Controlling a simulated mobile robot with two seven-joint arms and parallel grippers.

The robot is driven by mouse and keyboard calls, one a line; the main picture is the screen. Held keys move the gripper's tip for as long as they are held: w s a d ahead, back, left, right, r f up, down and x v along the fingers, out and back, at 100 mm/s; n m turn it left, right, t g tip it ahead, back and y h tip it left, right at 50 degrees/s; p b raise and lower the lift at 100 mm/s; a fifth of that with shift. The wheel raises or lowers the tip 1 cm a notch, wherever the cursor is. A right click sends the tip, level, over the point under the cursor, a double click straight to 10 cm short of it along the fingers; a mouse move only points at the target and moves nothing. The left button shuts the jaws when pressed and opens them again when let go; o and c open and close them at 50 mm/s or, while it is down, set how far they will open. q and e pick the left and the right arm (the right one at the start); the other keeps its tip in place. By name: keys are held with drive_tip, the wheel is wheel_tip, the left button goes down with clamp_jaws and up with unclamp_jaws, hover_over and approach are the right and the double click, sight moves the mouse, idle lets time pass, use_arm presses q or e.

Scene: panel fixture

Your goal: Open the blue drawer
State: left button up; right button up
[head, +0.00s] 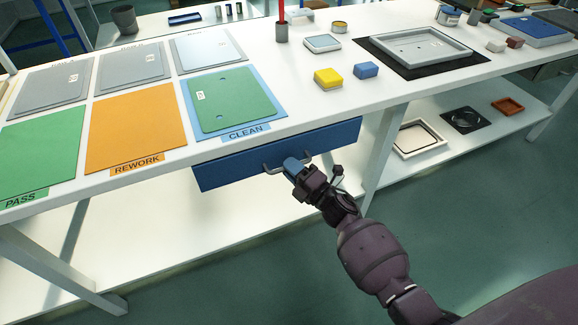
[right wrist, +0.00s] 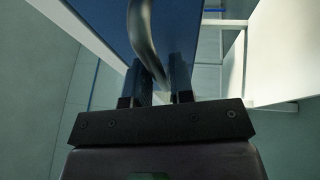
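The blue drawer (head: 235,170) hangs under the front edge of the white table. Its front lies close beneath the tabletop, and I see no inside of it. A grey bar handle (head: 270,168) is on its front. My right gripper (head: 296,166) is at the right part of this handle. In the right wrist view the curved handle (right wrist: 143,35) runs down between the two close-set fingers of the right gripper (right wrist: 160,82), which look shut on it. The drawer's blue front (right wrist: 105,22) fills the top behind it. My left gripper is not in view.
The tabletop holds a green panel (head: 235,100) on the CLEAN mat, an orange REWORK mat (head: 135,128), a yellow block (head: 328,78) and a blue block (head: 366,70). A table leg (head: 385,145) stands right of the drawer. The floor in front is clear apart from my arm.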

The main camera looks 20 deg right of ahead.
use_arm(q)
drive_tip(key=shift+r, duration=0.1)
use_arm(e)
drive_tip(key=shift+w+a+r, duration=0.1)
drive_tip(key=shift+w+a, duration=0.1)
drive_tip(key=shift+w, duration=0.15)
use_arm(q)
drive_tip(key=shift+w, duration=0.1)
use_arm(e)
clamp_jaws()
drive_tip(key=shift+s, duration=0.1)
